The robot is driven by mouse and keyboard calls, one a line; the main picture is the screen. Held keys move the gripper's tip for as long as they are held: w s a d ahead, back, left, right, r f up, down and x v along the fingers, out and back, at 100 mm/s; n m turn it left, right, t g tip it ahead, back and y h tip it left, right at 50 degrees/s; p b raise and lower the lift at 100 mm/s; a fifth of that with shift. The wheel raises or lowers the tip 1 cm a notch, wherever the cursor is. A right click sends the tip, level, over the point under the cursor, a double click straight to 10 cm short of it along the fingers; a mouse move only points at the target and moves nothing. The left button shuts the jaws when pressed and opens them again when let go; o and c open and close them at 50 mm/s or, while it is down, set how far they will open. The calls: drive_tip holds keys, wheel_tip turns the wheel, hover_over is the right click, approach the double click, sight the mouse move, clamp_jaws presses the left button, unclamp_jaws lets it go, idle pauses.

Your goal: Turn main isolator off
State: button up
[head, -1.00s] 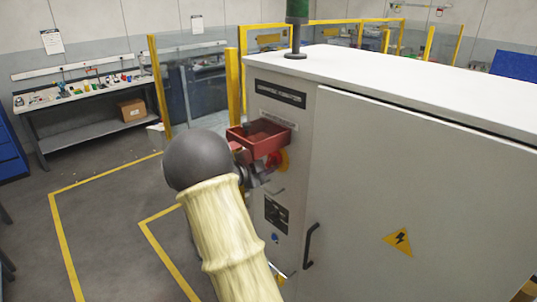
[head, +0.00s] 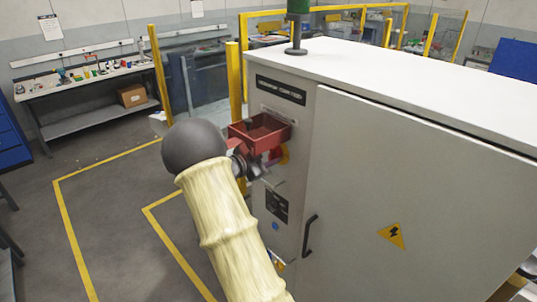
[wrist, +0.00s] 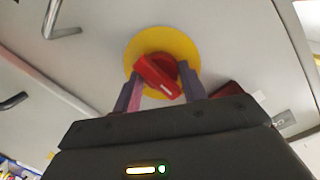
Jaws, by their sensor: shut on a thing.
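The main isolator is a red rotary handle (wrist: 158,75) on a round yellow plate (wrist: 188,44), mounted on the grey cabinet's narrow side. In the wrist view the handle is tilted, with a white mark at its lower right end. My gripper (wrist: 160,88) is shut on the handle, one finger on each side of it. In the head view my arm and a red open box hide most of the handle; a bit of the yellow plate (head: 284,154) shows below the box.
The red box (head: 262,140) sits on the cabinet face just above the isolator. A black door handle (head: 309,236) and a bent metal handle (wrist: 62,20) stick out nearby. Yellow posts (head: 234,80) stand behind the cabinet. Open floor lies to the left.

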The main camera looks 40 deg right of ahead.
drive_tip(key=shift+f, duration=0.15)
drive_tip(key=o, duration=1)
drive_tip(key=shift+c, duration=0.2)
drive_tip(key=shift+a, duration=0.15)
drive_tip(key=a+r+b, duration=0.1)
drive_tip(key=a+b, duration=0.1)
drive_tip(key=a, duration=0.6)
drive_tip(key=s+a+r+b, duration=0.1)
drive_tip(key=a+b, duration=0.2)
drive_tip(key=a, duration=0.6)
drive_tip(key=shift+s+r+b, duration=0.15)
drive_tip(key=shift+r+b, duration=0.15)
drive_tip(key=shift+b, duration=0.05)
